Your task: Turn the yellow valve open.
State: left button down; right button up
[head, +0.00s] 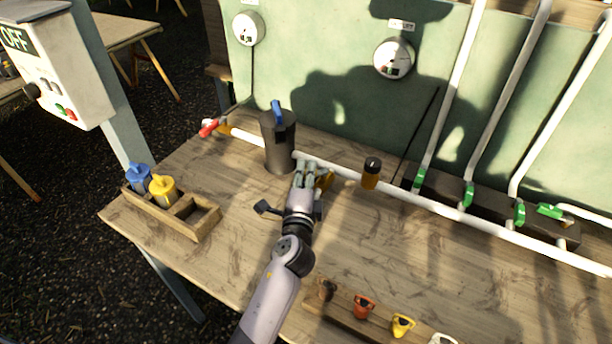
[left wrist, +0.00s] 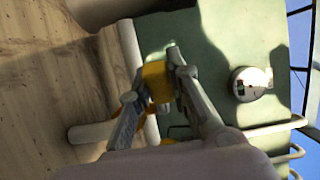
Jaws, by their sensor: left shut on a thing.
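The yellow valve (head: 326,179) is on the white pipe (head: 345,174) that runs along the table, partly hidden by my left gripper (head: 306,172). In the left wrist view, the yellow valve (left wrist: 157,82) sits between the two fingers of my left gripper (left wrist: 160,85), which is shut on it. The handle's exact angle to the pipe is hard to tell. My right gripper is in neither view.
A dark canister (head: 277,145) with a blue handle stands just left of my gripper. An amber jar (head: 371,174) is to the right. A red valve (head: 209,128), several green valves (head: 469,194) and a wooden rack (head: 197,221) are around. The table's middle right is clear.

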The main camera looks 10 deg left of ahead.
pick_arm(q)
jog(key=shift+f, duration=0.15)
jog(key=c, duration=1.7)
grip_release()
jog(key=shift+o, duration=1.1)
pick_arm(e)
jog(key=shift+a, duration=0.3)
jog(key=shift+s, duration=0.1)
